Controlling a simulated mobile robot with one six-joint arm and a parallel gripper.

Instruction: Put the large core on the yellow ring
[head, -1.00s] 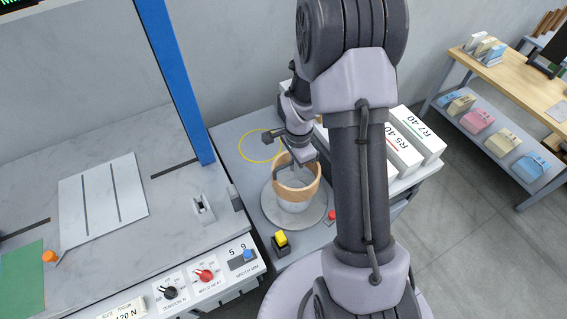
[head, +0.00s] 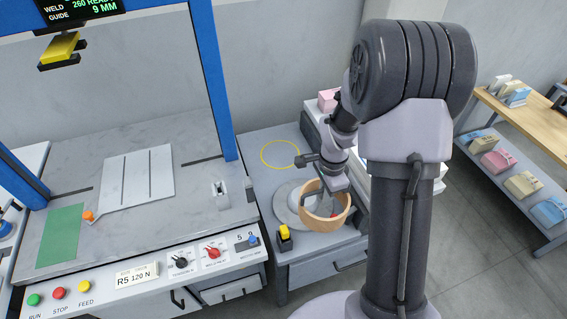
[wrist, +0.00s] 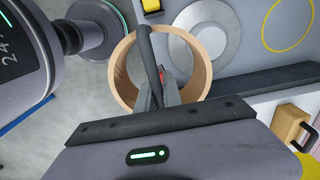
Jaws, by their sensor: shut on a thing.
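The large core is a wide tan ring (head: 338,220), seen held in the air in the head view. It also shows in the wrist view (wrist: 121,78). My gripper (head: 318,190) is shut on its wall, with a dark finger crossing the core's opening in the wrist view (wrist: 158,85). The near part of the core is hidden behind the gripper there. The yellow ring (head: 281,167) is a thin outline on the grey bench top, empty, behind and left of the core. Part of it shows at the upper right in the wrist view (wrist: 264,28).
A round grey plate (head: 285,208) lies on the bench, partly behind the core. A yellow-topped button box (head: 285,237) stands at the bench's front left. The blue-framed machine (head: 213,80) rises left of the bench. Boxes (head: 328,99) stand behind my arm.

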